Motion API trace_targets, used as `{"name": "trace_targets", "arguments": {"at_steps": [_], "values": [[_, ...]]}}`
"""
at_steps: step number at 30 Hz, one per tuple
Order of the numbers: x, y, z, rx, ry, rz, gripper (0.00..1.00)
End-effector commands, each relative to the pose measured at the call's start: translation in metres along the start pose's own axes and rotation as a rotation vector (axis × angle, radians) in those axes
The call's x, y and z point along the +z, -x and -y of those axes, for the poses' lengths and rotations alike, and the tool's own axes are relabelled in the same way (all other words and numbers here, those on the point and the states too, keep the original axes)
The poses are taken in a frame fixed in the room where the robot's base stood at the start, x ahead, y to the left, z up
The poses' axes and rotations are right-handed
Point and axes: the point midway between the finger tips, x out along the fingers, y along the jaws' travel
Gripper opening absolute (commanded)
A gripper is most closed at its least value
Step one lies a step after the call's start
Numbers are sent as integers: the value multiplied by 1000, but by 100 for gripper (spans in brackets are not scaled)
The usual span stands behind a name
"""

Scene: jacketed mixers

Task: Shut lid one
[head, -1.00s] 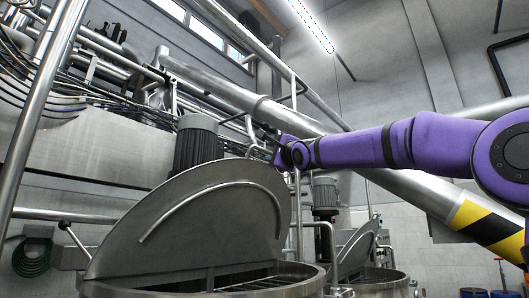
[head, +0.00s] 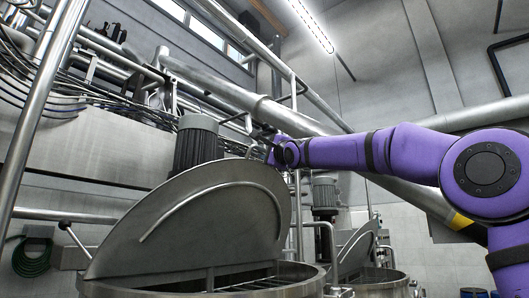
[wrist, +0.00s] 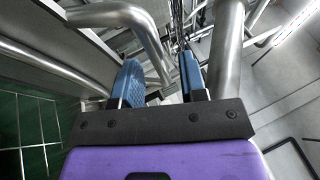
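The near mixer's lid (head: 205,225) is a large half-round steel plate, raised and tilted up from the vat rim (head: 300,274), with a long curved bar handle (head: 185,208) on its face. The vat's opening shows below it. My gripper (head: 250,130) is above the lid's upper right edge, apart from the handle in the head view. In the wrist view its two blue fingers (wrist: 160,82) stand apart with nothing clearly held between them. A bent steel tube (wrist: 152,40) shows beyond the fingers; I cannot tell whether it touches them.
A second mixer with a raised lid (head: 357,245) stands behind to the right. A grey motor (head: 197,145) stands behind the near lid. A thick slanted pipe (head: 225,95) and several thin pipes run close behind my gripper. A vertical steel post (head: 35,130) stands at left.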

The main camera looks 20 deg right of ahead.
Motion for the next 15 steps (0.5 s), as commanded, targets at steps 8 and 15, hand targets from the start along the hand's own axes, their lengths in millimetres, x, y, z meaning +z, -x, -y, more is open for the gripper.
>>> {"name": "trace_targets", "arguments": {"at_steps": [8,15], "values": [[0,-15,0,0,-2,2,39],[0,-22,-1,2,0,0,39]]}}
